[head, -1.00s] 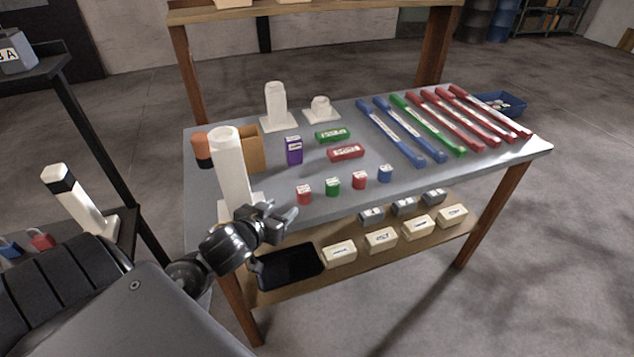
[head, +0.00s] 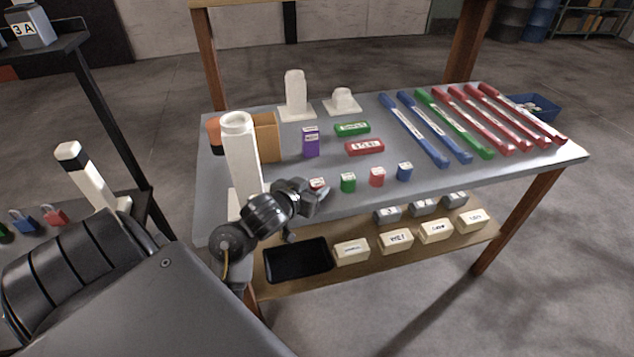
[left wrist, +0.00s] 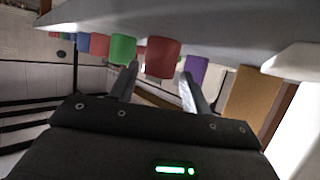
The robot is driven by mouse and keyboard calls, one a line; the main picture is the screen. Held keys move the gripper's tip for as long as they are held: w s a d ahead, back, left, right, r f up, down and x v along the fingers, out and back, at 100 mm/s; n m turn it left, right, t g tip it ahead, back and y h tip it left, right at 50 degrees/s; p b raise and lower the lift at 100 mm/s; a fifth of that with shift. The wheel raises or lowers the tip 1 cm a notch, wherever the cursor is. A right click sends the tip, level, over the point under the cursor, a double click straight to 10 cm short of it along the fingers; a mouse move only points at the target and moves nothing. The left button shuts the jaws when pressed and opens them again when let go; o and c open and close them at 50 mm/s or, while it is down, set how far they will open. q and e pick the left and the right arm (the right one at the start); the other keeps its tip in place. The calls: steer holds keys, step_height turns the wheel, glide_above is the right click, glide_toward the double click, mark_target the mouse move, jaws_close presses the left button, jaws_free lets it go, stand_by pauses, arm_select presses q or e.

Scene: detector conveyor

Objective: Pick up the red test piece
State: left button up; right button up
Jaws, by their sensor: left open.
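A small red block (head: 318,184) stands at the left end of a row of small blocks near the table's front edge, partly hidden by my left gripper (head: 314,196). In the left wrist view, whose picture is upside down, this red block (left wrist: 162,56) appears between the two spread fingers (left wrist: 160,76). The fingers are open and I see no grip on it. Another small red block (head: 377,177) stands further right, past a green block (head: 348,183). A longer red labelled box (head: 364,147) lies behind the row. My right gripper is out of view.
A tall white post (head: 241,155) stands left of my gripper, with a brown box (head: 266,137) behind. A purple box (head: 311,141), a green box (head: 352,129) and a blue block (head: 404,171) are near. Coloured rods lie right. The lower shelf (head: 375,258) holds a black tray (head: 297,260).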

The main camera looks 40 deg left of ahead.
mark_target(321, 183)
arm_select(q)
steer(key=b+x, duration=0.1)
steer(key=x, duration=0.1)
steer(key=b+x, duration=0.1)
steer(key=x, duration=0.1)
steer(key=shift+d+f, duration=0.15)
steer(key=shift+f, duration=0.2)
steer(key=shift+w+f, duration=0.1)
steer(key=shift+w, duration=0.35)
steer(key=c, duration=0.6)
steer(key=shift+c, duration=0.9)
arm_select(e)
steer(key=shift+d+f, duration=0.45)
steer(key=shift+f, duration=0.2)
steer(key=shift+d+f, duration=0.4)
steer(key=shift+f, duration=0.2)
